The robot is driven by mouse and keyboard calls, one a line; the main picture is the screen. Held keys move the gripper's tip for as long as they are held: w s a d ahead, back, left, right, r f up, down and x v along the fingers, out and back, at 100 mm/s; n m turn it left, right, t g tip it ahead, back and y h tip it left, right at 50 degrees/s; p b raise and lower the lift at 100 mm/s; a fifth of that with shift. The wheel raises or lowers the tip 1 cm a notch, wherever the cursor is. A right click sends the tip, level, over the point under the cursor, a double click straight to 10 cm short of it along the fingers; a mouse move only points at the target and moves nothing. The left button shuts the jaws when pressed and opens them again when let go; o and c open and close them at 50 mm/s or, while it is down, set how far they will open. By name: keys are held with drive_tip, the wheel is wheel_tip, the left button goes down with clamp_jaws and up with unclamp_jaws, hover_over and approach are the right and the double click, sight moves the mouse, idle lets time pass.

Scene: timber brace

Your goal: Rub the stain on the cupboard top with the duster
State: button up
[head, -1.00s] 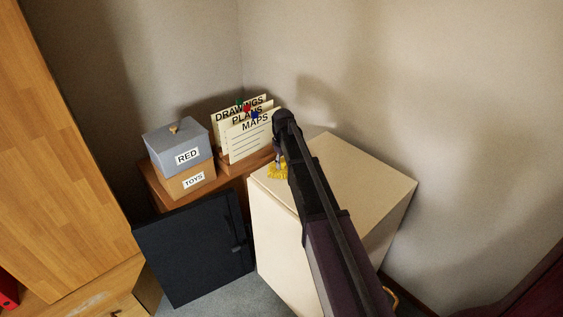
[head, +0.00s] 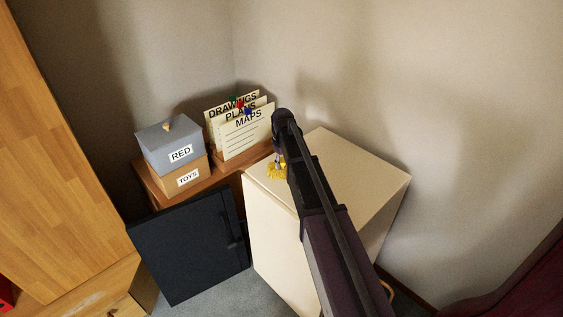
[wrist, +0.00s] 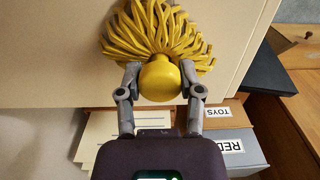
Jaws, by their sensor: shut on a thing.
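The duster has a round yellow knob (wrist: 160,78) and a fan of yellow strands (wrist: 158,30). My gripper (wrist: 160,80) is shut on the knob, one finger on each side. In the head view the strands (head: 276,172) show at the near left part of the cream cupboard top (head: 345,165), beside my arm. The strands lie spread against the cupboard top (wrist: 50,50) in the wrist view. I see no stain; the duster and my arm hide part of the top.
A grey box marked RED (head: 165,143) sits on a box marked TOYS (head: 190,178) left of the cupboard. A file rack (head: 247,130) stands behind, close to my gripper. A dark open door (head: 190,250) is in front. Walls bound the back and right.

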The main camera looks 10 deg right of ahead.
drive_tip(key=shift+s+d, duration=0.45)
drive_tip(key=shift+s, duration=0.15)
drive_tip(key=shift+s+d, duration=0.4)
drive_tip(key=shift+s, duration=0.2)
drive_tip(key=shift+s+d, duration=0.5)
drive_tip(key=shift+s, duration=0.25)
drive_tip(key=shift+s+d, duration=0.45)
drive_tip(key=shift+s, duration=0.25)
drive_tip(key=shift+s+f, duration=0.1)
drive_tip(key=shift+s+d, duration=0.95)
drive_tip(key=shift+s, duration=0.25)
drive_tip(key=shift+a, duration=0.1)
drive_tip(key=shift+w+a, duration=0.45)
drive_tip(key=shift+w, duration=0.25)
drive_tip(key=shift+w+a, duration=0.45)
drive_tip(key=shift+w, duration=0.25)
